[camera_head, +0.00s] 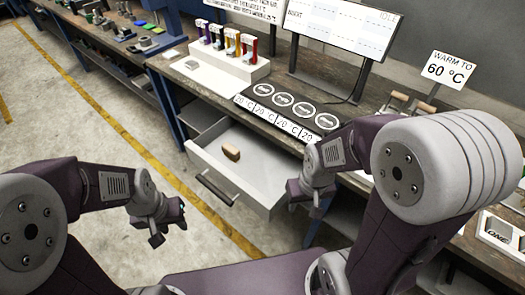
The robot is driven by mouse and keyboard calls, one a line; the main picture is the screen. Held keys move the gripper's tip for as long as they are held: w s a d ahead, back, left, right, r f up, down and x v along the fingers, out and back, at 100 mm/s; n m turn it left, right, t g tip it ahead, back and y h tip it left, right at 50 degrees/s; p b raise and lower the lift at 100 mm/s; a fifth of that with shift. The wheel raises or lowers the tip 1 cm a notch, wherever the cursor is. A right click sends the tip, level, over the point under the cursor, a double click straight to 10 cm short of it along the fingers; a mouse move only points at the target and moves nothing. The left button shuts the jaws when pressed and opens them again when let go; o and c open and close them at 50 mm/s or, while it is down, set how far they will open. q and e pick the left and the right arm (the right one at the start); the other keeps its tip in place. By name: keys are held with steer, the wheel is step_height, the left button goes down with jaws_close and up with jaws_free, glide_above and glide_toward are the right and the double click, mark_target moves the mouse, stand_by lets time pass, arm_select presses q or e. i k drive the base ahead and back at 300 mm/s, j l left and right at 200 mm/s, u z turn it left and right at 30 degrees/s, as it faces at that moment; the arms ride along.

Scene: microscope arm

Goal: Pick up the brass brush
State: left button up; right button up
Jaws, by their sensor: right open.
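My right gripper (305,208) is open and empty at the drawer's right front corner, apart from the brown object. My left gripper (166,231) hangs over the floor, in front and left of the drawer, with nothing visible in it. Whether its jaws are open is unclear at this size.
The drawer's handle (215,188) faces me. On the bench above stand a white rack (228,66) with coloured items, a dark panel with several round pads (283,99), a screen (340,32) and a "WARM TO 60 °C" sign (447,69). The drawer is otherwise mostly empty.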

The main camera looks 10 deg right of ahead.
mark_target(232, 153)
steer(key=z, duration=2.6)
steer(key=k+j+u, duration=0.1)
steer(key=u, duration=2.3)
steer(key=i+j+z, duration=0.2)
steer(key=j+z, duration=0.2)
steer(key=i+j+z, duration=0.15)
steer(key=j+z, duration=0.25)
steer(key=i+j+z, duration=0.1)
steer(key=j+z, duration=1.1)
